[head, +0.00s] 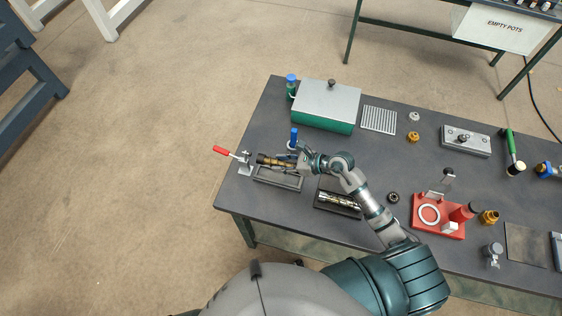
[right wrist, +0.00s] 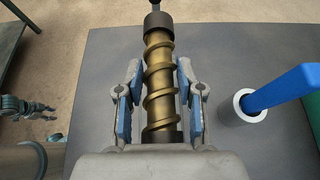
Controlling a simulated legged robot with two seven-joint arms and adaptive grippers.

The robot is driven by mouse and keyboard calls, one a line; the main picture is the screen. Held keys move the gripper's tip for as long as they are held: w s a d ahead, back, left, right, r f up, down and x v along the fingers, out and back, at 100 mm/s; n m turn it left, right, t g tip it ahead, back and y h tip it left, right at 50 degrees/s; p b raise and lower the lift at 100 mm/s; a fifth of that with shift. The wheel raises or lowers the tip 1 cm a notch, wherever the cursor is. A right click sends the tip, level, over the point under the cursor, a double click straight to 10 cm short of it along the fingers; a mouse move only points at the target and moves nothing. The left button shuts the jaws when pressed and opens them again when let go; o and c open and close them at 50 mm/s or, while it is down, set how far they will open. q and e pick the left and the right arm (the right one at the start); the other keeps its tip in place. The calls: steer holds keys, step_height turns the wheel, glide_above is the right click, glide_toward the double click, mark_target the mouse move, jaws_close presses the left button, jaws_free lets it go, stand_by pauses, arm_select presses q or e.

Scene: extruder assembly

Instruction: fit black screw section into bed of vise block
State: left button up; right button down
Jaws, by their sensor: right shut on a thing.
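My right gripper (head: 294,161) is shut on a brass-coloured screw section (head: 272,160) with black ends. In the right wrist view the screw section (right wrist: 160,82) lies lengthwise between the blue-padded fingers (right wrist: 160,103). In the head view it points left and appears just behind or above the grey vise block (head: 280,178); I cannot tell if they touch. A toggle clamp (head: 243,158) with a red handle stands at the block's left end. A grey and teal gripper (right wrist: 38,108), apparently my left one, shows small at the left of the right wrist view; its jaws are unclear.
A blue-handled tool (head: 294,138) in a white ring stands close behind the screw; it also shows in the right wrist view (right wrist: 285,88). A dark tray (head: 325,207) with a shiny screw lies to the right. A green box (head: 326,112) stands behind. A red fixture (head: 436,218) is farther right.

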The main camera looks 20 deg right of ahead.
mark_target(281, 177)
steer(key=shift+a+f+b, duration=0.15)
steer(key=shift+f+b, duration=2.05)
steer(key=shift+f, duration=0.6)
steer(key=shift+f+b, duration=0.5)
steer(key=shift+f, duration=0.3)
steer(key=c, duration=0.7)
jaws_free()
steer(key=shift+o, duration=0.2)
steer(key=shift+s+f, duration=0.1)
